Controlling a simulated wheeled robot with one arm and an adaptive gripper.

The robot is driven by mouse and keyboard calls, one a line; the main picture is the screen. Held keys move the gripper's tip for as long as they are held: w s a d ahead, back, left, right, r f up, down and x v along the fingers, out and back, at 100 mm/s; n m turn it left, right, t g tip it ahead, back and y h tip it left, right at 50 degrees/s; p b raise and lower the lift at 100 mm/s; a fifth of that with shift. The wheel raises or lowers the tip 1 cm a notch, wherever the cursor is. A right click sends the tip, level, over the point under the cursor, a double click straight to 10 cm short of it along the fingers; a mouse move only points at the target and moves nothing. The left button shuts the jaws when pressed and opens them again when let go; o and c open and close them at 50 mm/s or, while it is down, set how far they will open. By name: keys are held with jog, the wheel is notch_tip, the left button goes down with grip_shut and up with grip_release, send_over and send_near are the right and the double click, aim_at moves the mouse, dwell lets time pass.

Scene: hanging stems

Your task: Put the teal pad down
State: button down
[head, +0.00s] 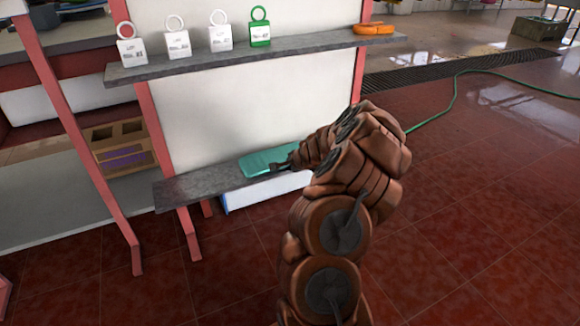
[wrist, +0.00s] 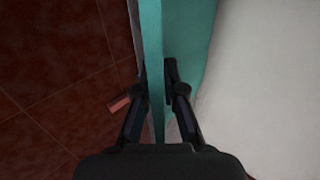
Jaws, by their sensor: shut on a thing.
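The teal pad (head: 268,160) is at the lower grey shelf (head: 205,188), lying along it in front of the white back panel. I cannot tell whether it rests on the shelf or hangs just above it. My gripper (head: 287,167) holds the pad by its near right part, and my arm hides that end of the shelf. In the wrist view the teal pad (wrist: 152,45) runs between the two fingers of my gripper (wrist: 158,90), which are shut on it.
The upper shelf (head: 215,58) holds several white ring-topped tags, a green tag (head: 260,28) and an orange item (head: 373,29). Pink posts (head: 160,130) stand at the left. A green hose (head: 450,100) lies on the open red floor at right.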

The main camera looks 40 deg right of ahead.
jog(key=shift+f, duration=0.1)
jog(key=c, duration=1.3)
grip_release()
